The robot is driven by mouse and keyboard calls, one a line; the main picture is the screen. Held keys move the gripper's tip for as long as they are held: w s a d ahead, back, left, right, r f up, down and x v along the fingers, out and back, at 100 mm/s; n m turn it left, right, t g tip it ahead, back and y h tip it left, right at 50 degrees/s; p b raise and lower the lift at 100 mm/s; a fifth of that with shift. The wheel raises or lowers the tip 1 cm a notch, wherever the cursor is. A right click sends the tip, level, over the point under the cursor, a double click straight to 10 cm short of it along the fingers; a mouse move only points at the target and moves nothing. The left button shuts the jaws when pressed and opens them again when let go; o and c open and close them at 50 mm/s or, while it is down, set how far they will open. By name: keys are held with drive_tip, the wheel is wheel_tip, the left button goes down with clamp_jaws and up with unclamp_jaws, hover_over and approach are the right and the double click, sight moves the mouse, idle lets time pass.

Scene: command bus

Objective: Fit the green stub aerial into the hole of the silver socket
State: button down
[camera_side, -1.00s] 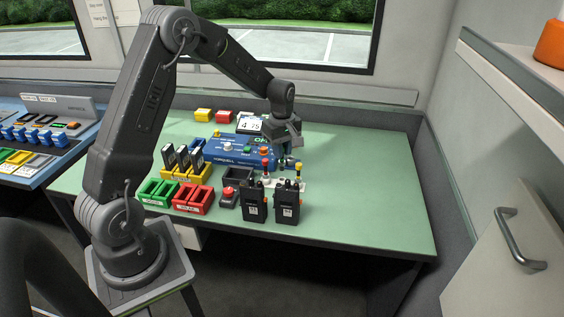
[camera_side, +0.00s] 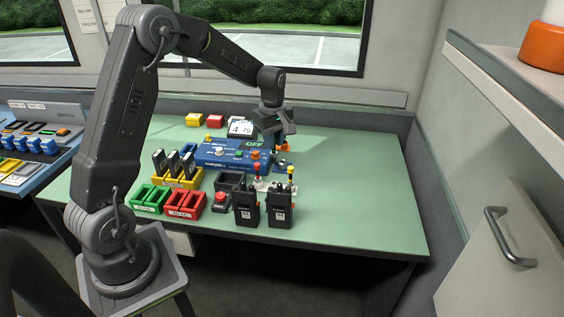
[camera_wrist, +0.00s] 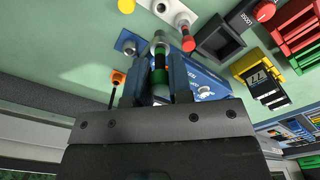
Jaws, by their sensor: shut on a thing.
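My gripper (camera_wrist: 158,78) is shut on the green stub aerial (camera_wrist: 161,76), with a finger on each side of it. The aerial's silver end points away from the gripper in the wrist view. A silver socket (camera_wrist: 127,43) on a small blue-grey plate lies just left of that end; it appears apart from the aerial. In the side view my gripper (camera_side: 274,143) is above the table behind the red-topped and yellow-topped aerials. There it largely hides the held aerial, and the socket is too small to make out clearly.
A white plate (camera_wrist: 171,14) with silver posts is close by. The red-topped aerial (camera_side: 258,169) and yellow-topped aerial (camera_side: 291,172) stand near two black radios (camera_side: 281,206). The blue console (camera_side: 220,154) is left of my gripper. The green table (camera_side: 360,190) is clear at right.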

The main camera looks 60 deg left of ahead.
drive_tip(key=w+a+f, duration=0.7)
drive_tip(key=w, duration=0.1)
drive_tip(key=shift+f, duration=0.2)
idle(0.5)
drive_tip(key=shift+a+f, duration=0.1)
drive_tip(key=shift+f, duration=0.95)
idle(1.0)
drive_tip(key=c, duration=0.6)
unclamp_jaws()
drive_tip(key=shift+c, duration=0.2)
wheel_tip(320, 180, up, 7)
idle(0.8)
